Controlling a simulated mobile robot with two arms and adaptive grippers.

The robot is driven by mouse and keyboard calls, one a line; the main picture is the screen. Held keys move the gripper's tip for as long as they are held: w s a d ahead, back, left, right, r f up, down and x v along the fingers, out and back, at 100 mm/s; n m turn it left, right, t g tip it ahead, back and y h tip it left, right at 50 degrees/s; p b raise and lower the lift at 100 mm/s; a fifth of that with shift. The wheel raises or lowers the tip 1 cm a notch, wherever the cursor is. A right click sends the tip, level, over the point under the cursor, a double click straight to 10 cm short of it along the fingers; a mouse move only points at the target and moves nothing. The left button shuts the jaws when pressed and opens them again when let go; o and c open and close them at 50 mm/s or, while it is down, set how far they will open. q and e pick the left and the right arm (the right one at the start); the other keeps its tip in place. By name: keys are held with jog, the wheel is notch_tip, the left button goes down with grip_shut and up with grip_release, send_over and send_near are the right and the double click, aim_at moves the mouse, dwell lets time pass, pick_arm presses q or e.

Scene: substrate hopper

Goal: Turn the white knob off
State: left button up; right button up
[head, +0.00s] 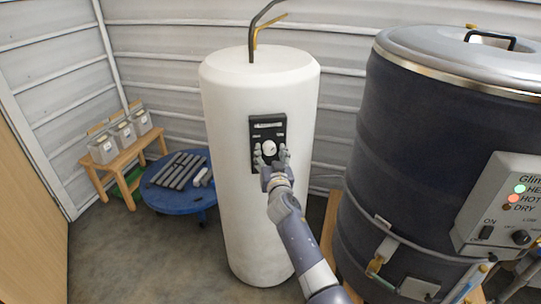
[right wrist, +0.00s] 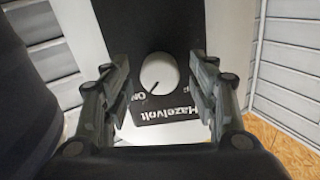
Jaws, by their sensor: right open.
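The white knob (head: 269,147) sits on a black panel (head: 267,124) on the front of a white cylindrical tank (head: 235,190). My right gripper (head: 270,156) is open, with a finger on each side of the knob. In the right wrist view the knob (right wrist: 159,73) shows between the two open fingers of the gripper (right wrist: 160,95), with a gap on both sides. A dark pointer line on the knob slants toward the printed "ON". The panel also reads "Hazelvolt". My left gripper is out of view.
A large dark drum (head: 400,150) with a control box (head: 505,205) stands close on the right. A blue round dolly (head: 180,204) with dark bars and a wooden bench (head: 125,160) with several containers are on the left. Floor at front left is clear.

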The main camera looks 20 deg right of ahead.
jog(key=c, duration=1.1)
jog(key=shift+o, duration=0.2)
jog(key=shift+n, duration=0.4)
jog(key=n+b, duration=0.1)
jog(key=n, duration=0.1)
jog(key=shift+f+n, duration=0.1)
jog(key=shift+n, duration=0.3)
jog(key=n, duration=1)
jog(key=shift+d, duration=0.15)
jog(key=shift+n, duration=2.2)
